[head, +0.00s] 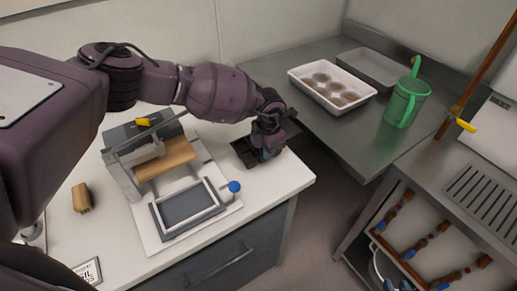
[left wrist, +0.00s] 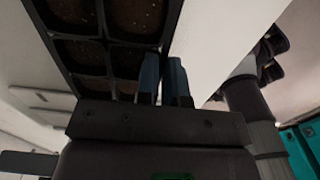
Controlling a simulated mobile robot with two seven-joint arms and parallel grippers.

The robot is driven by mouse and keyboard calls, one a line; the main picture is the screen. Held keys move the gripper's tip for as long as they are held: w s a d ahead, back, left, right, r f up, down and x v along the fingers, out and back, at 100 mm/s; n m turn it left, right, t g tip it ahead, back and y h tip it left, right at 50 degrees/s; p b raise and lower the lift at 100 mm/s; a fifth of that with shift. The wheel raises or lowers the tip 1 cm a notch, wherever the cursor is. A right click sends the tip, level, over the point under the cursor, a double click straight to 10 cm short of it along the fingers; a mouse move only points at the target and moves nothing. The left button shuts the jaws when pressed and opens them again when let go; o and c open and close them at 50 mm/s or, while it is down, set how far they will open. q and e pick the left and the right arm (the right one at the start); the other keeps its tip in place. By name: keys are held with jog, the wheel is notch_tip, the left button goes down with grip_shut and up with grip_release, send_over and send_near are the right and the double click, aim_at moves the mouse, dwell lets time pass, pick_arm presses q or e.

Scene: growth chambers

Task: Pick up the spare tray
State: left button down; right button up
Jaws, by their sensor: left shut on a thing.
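The spare tray (head: 243,153) is a small black tray near the back right of the white bench top in the head view. In the left wrist view the tray (left wrist: 104,38) shows dark square cells with brown soil-like fill. My left gripper (head: 266,150) is shut on the tray's near wall, with its blue-tipped fingers (left wrist: 163,78) on that wall in the left wrist view. My forearm and gripper hide part of the tray in the head view. I cannot tell whether the tray touches the bench or is slightly raised. My right gripper is not in view.
A press-like fixture (head: 186,207) with a blue knob stands left of the tray on the white bench (head: 270,191). A tan block (head: 81,198) lies farther left. Across a gap, a grey counter holds a white tray of round pots (head: 331,88), a grey tray (head: 374,68) and a green watering can (head: 407,100).

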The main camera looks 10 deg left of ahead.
jog(key=shift+w+r, duration=0.15)
jog(key=shift+w, duration=0.2)
